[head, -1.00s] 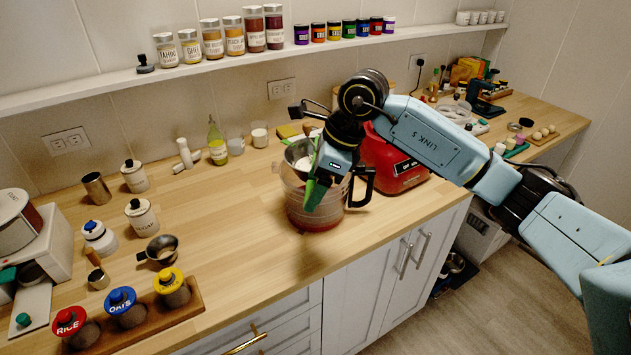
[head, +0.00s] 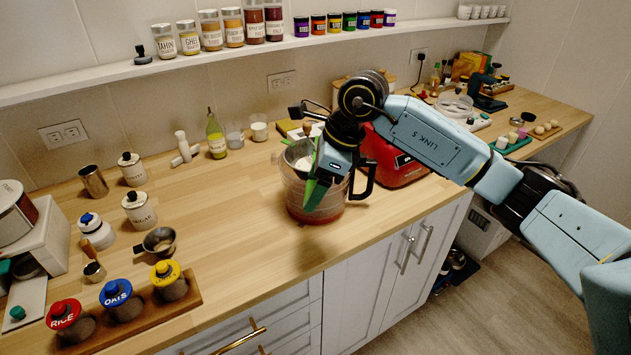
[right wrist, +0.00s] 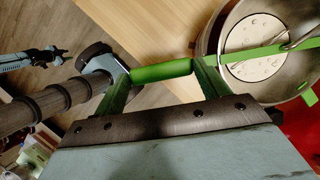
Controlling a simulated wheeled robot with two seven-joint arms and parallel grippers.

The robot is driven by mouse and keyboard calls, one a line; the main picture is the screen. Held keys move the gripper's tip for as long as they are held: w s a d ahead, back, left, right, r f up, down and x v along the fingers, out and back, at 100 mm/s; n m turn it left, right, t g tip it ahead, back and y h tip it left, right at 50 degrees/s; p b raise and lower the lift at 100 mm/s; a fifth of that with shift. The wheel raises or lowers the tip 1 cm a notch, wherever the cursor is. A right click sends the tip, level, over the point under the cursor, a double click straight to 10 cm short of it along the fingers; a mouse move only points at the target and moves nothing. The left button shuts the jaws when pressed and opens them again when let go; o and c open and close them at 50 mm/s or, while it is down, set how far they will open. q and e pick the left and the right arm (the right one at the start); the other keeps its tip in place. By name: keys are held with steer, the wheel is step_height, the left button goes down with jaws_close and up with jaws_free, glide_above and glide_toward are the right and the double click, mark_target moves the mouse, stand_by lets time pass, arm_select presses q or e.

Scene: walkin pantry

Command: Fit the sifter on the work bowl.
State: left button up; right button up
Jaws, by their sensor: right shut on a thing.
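The work bowl (head: 318,204) is a clear, reddish-tinted bowl with a black handle, upright near the counter's front edge. The sifter (head: 289,157) is a metal cup with a green handle, at the bowl's mouth. In the right wrist view, the sifter (right wrist: 238,88) shows from above with a pale disc inside, its rim inside or over the bowl's wall. I cannot tell whether it is fully seated. My right gripper (head: 318,190) is shut on the green sifter handle, which lies between its fingers (right wrist: 161,74) in the wrist view.
A red appliance (head: 398,160) stands close behind the bowl on the right. A small metal pan (head: 160,241), canisters (head: 139,211) and a wooden rack of lidded jars (head: 130,325) stand to the left.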

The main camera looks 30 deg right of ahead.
steer(key=shift+f+b, duration=0.3)
steer(key=shift+f, duration=0.1)
steer(key=o, duration=1.6)
steer(key=shift+o, duration=0.6)
steer(key=v, duration=1.3)
steer(key=shift+r, duration=0.25)
